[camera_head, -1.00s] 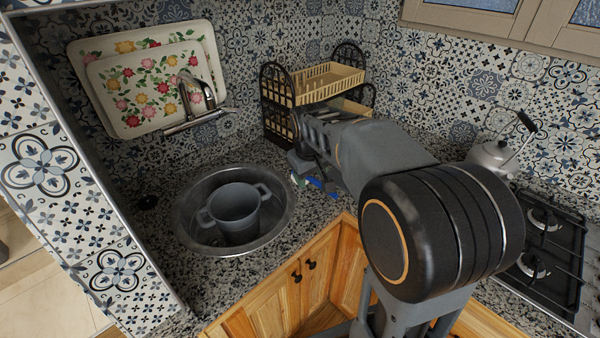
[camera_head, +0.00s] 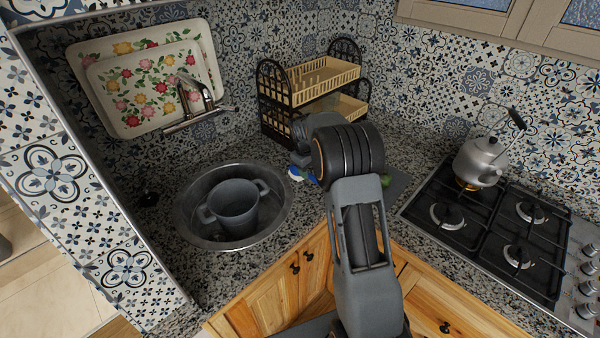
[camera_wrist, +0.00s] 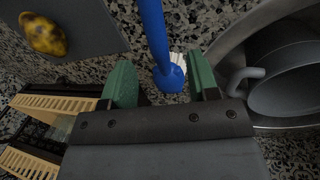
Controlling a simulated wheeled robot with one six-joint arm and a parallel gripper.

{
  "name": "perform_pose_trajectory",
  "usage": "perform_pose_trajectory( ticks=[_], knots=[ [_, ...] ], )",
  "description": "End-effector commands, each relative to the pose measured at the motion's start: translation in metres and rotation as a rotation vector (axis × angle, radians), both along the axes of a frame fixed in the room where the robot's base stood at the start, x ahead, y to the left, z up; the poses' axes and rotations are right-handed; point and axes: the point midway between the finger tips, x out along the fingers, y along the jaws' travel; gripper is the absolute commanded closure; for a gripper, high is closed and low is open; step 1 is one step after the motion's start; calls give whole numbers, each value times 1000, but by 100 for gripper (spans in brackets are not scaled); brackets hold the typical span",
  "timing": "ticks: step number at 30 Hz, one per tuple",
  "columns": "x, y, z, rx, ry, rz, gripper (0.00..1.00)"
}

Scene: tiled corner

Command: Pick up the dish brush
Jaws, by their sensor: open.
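The dish brush is blue with white bristles. In the wrist view its blue handle (camera_wrist: 154,35) runs up out of the picture, and its head lies between the green-tipped fingers of my gripper (camera_wrist: 163,80). The fingers stand apart on both sides of the head, with no clear contact. In the head view a bit of the blue and white brush (camera_head: 297,174) shows on the counter beside the sink, in front of the rack. My arm hides the rest of it and most of the gripper there.
A metal sink (camera_head: 190,232) holds a grey pot (camera_head: 233,206), just left of the brush. A two-tier rack (camera_head: 270,88) stands behind. A yellow, dark-spotted fruit (camera_wrist: 43,34) lies on a grey mat (camera_wrist: 98,22). A kettle (camera_head: 482,160) stands on the stove at right.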

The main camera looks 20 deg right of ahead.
Motion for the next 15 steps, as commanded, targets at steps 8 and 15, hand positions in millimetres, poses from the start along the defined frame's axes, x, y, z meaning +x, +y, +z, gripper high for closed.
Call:
perform_pose_trajectory(
  ticks=[8,15],
  knots=[
    [1,-3,-15,0,1,-1,45],
    [4,-9,-47,0,2,-1,45]
  ],
)
